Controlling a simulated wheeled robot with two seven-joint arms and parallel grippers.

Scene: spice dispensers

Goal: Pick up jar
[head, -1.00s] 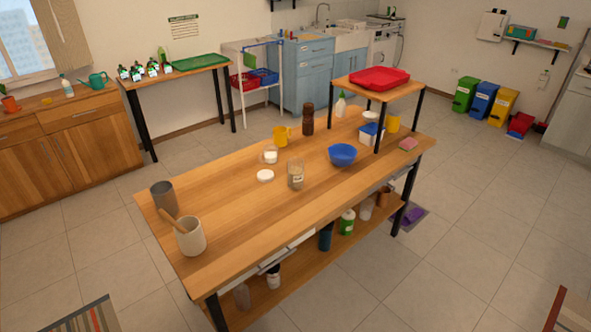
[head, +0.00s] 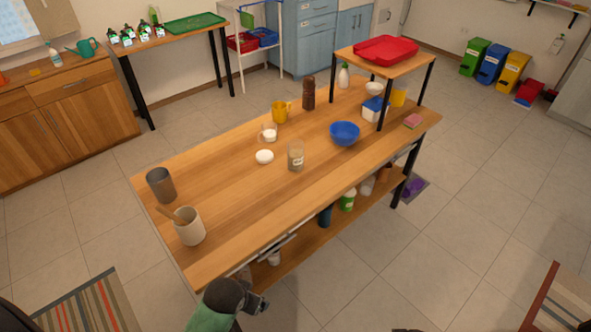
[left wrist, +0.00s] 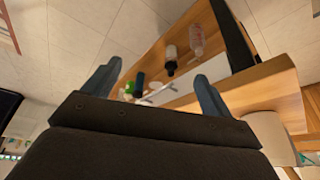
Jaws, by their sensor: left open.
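A clear glass jar (head: 296,156) with a label and pale contents stands upright near the middle of the wooden table (head: 230,215). A small glass jar (head: 269,132) with white contents stands behind it, beside a white round lid (head: 264,157) lying on the table. My left gripper (head: 256,302) is below the table's front left edge, well apart from both jars. In the left wrist view its two fingers (left wrist: 158,90) are spread with nothing between them. My right gripper is not in view.
A grey cup (head: 161,185) and a cream crock (head: 188,227) stand at the table's left end. A yellow mug (head: 281,112), brown grinder (head: 308,94) and blue bowl (head: 344,133) stand farther back. Bottles (head: 347,200) stand on the lower shelf. The table's front middle is clear.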

